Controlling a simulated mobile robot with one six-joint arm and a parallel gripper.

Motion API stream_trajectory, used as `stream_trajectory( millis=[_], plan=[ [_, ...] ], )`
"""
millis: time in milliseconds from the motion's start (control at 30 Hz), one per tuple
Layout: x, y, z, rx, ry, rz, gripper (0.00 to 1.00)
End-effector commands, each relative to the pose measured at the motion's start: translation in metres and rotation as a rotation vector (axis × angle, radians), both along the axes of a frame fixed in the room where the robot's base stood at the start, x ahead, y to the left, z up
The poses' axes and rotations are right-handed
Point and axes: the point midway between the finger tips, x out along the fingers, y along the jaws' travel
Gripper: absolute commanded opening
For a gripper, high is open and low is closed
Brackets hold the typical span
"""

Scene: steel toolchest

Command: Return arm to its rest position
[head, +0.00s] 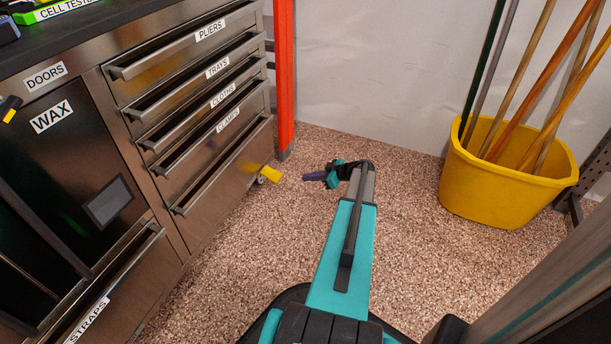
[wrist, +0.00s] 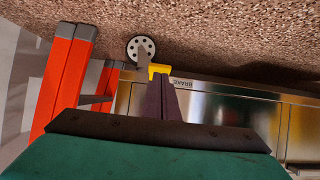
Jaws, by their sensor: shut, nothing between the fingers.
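My arm reaches forward low over the speckled floor, with its teal link in the middle of the head view. My gripper (head: 306,176) is at its far end, pointing left toward the steel toolchest (head: 225,187). Its dark purple fingers are together and empty. They also show in the wrist view (wrist: 161,82). A yellow brake tab (head: 270,174) sticks out at the chest's lower corner, with a gap to my fingertips in the head view. In the wrist view the tab (wrist: 158,69) lies just beyond the fingertips, beside a caster wheel (wrist: 141,47) and a BRAKE label.
An orange-red post (head: 284,80) stands behind the chest's corner. Dark gaps show above several labelled drawer fronts (head: 205,150). A yellow bin (head: 508,185) with long handles stands at right. Floor around my arm is clear; a grey upright fills the lower right.

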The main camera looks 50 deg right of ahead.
Motion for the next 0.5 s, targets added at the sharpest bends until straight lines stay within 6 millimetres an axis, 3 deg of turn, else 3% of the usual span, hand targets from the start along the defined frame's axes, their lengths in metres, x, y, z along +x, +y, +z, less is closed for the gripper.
stream_trajectory(
  millis=[500],
  plan=[
    [0.0025,0.0047,0.0010,0.006,0.006,0.004,0.00]
  ],
)
